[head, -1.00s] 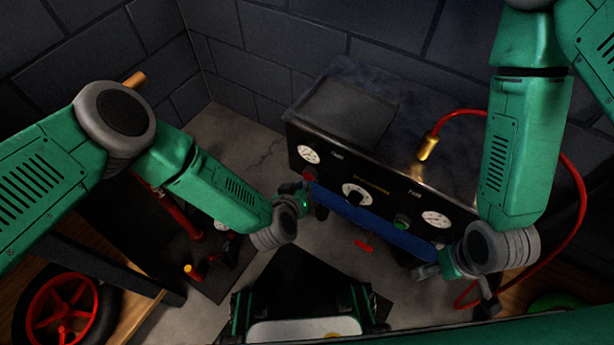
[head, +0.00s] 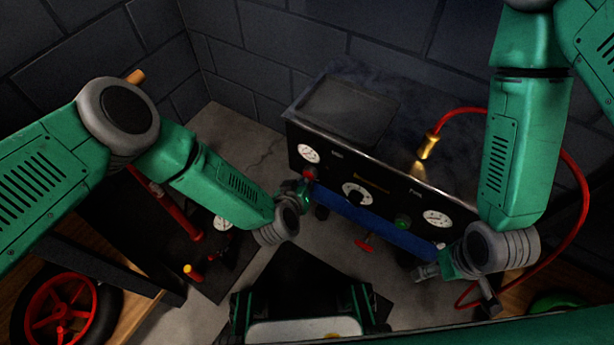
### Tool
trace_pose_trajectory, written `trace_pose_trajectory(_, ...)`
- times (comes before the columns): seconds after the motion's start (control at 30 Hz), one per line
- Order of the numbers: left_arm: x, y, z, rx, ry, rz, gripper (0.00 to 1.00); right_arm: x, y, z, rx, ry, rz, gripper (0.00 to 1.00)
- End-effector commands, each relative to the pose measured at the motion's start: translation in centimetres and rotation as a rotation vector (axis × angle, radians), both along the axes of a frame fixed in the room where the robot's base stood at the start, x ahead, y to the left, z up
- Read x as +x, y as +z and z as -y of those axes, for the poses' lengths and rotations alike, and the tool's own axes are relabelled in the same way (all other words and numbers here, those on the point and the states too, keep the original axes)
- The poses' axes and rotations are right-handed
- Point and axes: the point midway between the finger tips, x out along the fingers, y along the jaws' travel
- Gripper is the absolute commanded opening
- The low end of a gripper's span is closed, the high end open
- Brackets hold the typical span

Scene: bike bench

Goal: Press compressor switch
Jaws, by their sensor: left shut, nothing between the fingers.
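The compressor (head: 335,185) is a dark box with a front panel in the middle of the head view. Its panel carries white gauges, a round white-faced dial (head: 357,194), a red button (head: 310,173) at the left and a green button (head: 402,221) at the right. Which of these is the switch is not labelled legibly. My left gripper (head: 303,189) is shut and empty, with its tips at the panel's left end just below the red button; whether they touch is unclear. My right gripper (head: 428,271) is low by the panel's right end, its fingers small and dark.
A blue bar (head: 350,212) runs along the panel's lower edge, with a red handle (head: 365,245) below it. A red hose (head: 578,190) with a brass fitting (head: 428,146) loops around the right side. A red-rimmed wheel (head: 62,312) is at the lower left.

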Motion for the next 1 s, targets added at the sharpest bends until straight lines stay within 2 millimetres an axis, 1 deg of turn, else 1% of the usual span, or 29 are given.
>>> trace_pose_trajectory(0.57,0.17,0.06,0.07,0.000,0.000,0.001,0.00,-0.01,-0.03,0.00,0.000,0.000,0.000,0.74)
trace_pose_trajectory(0.83,-0.59,0.18,-0.45,0.000,-0.001,0.000,0.00,-0.01,0.62,0.00,0.000,0.000,0.000,0.74)
trace_pose_trajectory(1.0,-0.71,0.08,-0.54,-0.001,0.000,0.001,0.00,-0.01,0.61,0.01,0.000,0.000,0.000,0.74)
